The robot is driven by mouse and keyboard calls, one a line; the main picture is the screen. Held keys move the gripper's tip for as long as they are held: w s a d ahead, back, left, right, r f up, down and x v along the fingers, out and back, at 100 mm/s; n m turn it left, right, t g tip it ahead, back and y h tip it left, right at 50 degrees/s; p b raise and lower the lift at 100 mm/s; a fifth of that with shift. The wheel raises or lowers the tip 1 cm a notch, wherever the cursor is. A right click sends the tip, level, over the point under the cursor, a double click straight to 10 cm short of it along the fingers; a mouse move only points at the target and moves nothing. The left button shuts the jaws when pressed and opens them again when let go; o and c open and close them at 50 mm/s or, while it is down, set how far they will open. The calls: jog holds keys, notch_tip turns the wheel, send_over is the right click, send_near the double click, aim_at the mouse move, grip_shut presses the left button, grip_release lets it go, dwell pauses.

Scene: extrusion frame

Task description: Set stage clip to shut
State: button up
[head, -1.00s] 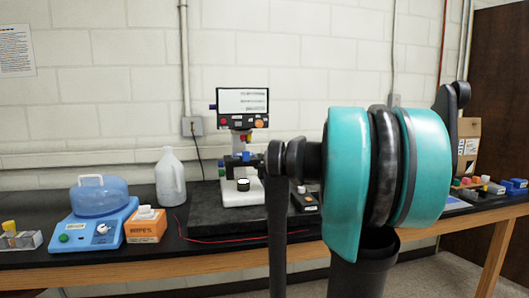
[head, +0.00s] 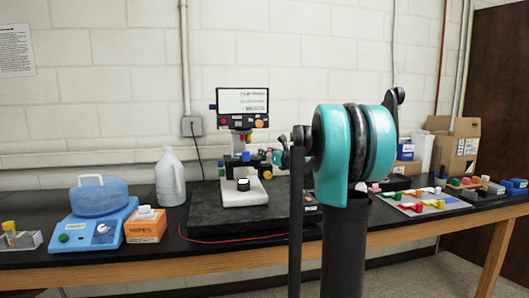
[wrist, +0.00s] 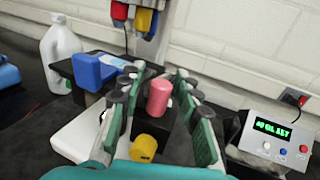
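A microscope with a screen (head: 242,102) and a white base (head: 243,193) stands on a dark slab. Its black stage (wrist: 82,69) carries a blue block (wrist: 94,71) in the wrist view. A pink rounded piece (wrist: 159,97) stands upright between my fingers, with a yellow knob (wrist: 144,146) below it. I cannot tell which part is the stage clip. My gripper (wrist: 158,84) is open, its teal fingers on either side of the pink piece with gaps showing. In the head view my gripper (head: 277,158) is at the right side of the stage.
A white jug (head: 170,178), an orange wipes box (head: 146,226) and a blue bath (head: 101,215) stand left of the dark slab (head: 210,222). A box with a green display (wrist: 272,128) is right of my gripper. A red cable (head: 225,240) runs along the slab's front.

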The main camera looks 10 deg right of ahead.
jog(key=shift+x, duration=1.05)
grip_shut()
